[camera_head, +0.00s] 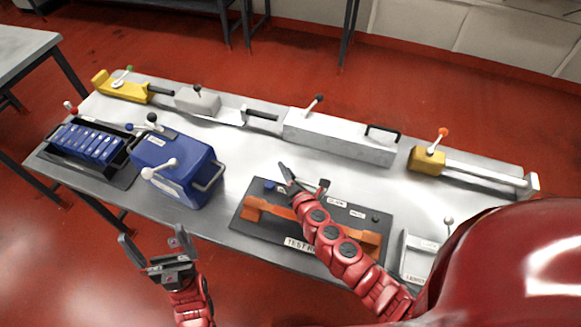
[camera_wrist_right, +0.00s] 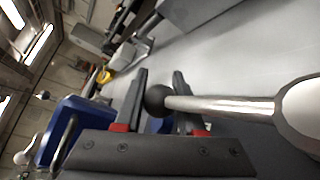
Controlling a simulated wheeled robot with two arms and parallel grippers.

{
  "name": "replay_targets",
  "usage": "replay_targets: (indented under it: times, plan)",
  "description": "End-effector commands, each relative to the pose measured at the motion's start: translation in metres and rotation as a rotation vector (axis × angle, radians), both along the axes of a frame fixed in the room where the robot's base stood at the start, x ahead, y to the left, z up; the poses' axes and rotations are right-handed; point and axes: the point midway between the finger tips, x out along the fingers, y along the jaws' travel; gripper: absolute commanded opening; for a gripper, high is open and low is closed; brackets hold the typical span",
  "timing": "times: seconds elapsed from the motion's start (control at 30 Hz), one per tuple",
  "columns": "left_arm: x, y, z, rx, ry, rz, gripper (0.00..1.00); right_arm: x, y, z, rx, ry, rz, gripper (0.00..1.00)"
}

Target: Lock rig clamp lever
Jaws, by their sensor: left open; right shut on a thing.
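The test rig is a dark board (camera_head: 262,196) with an orange frame (camera_head: 372,240) on the near edge of the table, labelled TEST R… in front. My right gripper (camera_head: 307,182) is over the rig's back part. In the right wrist view, my right gripper (camera_wrist_right: 160,76) is shut on the black ball knob (camera_wrist_right: 157,99) of the clamp lever, whose metal rod (camera_wrist_right: 220,106) runs right to a pale rounded base. In the head view my arm hides most of the lever. My left gripper (camera_head: 152,240) is open and empty, in front of the table's near edge.
A blue box (camera_head: 178,165) with a handle and levers stands left of the rig. A black tray (camera_head: 118,178) holds several blue cells. A long grey box (camera_head: 335,138) and yellow fixtures (camera_head: 427,160) line the back. A white stand (camera_head: 417,258) sits right of the rig.

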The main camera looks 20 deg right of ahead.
Motion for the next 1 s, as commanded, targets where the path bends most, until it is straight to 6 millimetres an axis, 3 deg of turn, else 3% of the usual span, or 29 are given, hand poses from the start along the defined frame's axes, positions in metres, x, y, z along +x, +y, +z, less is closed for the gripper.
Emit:
replay_targets:
  times: [0.43, 0.47, 0.6, 1.0]
  plan:
    - [-0.0001, 0.0, -0.0022, 0.0, 0.0, 0.0, 1.0, -0.0078, 0.0071, -0.0005, -0.001, 0.002, 0.088, 0.0]
    - [0.0, 0.0, -0.0023, 0.0, 0.0, 0.0, 1.0, -0.0078, 0.0071, -0.0005, -0.001, 0.002, 0.088, 0.44]
    - [0.0, 0.0, -0.0023, 0.0, 0.0, 0.0, 1.0, -0.0076, 0.0074, -0.0002, -0.001, 0.001, 0.089, 0.69]
    - [0.0, 0.0, -0.0039, 0.0, 0.0, 0.0, 1.0, -0.0125, 0.0057, 0.0003, -0.003, 0.0, 0.088, 0.69]
